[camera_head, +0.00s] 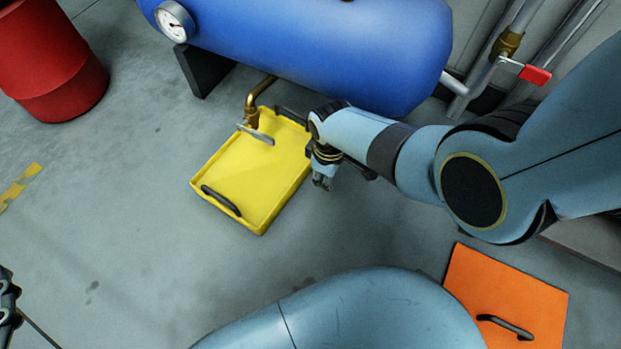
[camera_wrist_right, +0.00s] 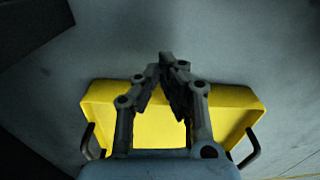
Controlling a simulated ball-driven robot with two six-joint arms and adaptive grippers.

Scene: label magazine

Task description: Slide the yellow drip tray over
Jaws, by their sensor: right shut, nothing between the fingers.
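The yellow drip tray (camera_head: 248,175) lies on the floor in the head view, with a black handle (camera_head: 221,201) at its near end and another at its far end. It also shows behind my fingers in the right wrist view (camera_wrist_right: 155,128), with a dark handle at each end. My right gripper (camera_head: 323,184) is shut and empty, pointing down just beside the tray's right long side; I cannot tell whether it touches. Its fingertips meet in the right wrist view (camera_wrist_right: 170,62). A dark part of my left gripper (camera_head: 8,300) shows at the left edge, cut off by the frame.
A blue tank (camera_head: 310,45) stands beyond the tray. Its brass drain pipe (camera_head: 253,103) and lever hang over the tray's far end. A red drum (camera_head: 50,60) is at upper left. An orange panel with a handle (camera_head: 500,290) is at lower right. Floor left of the tray is clear.

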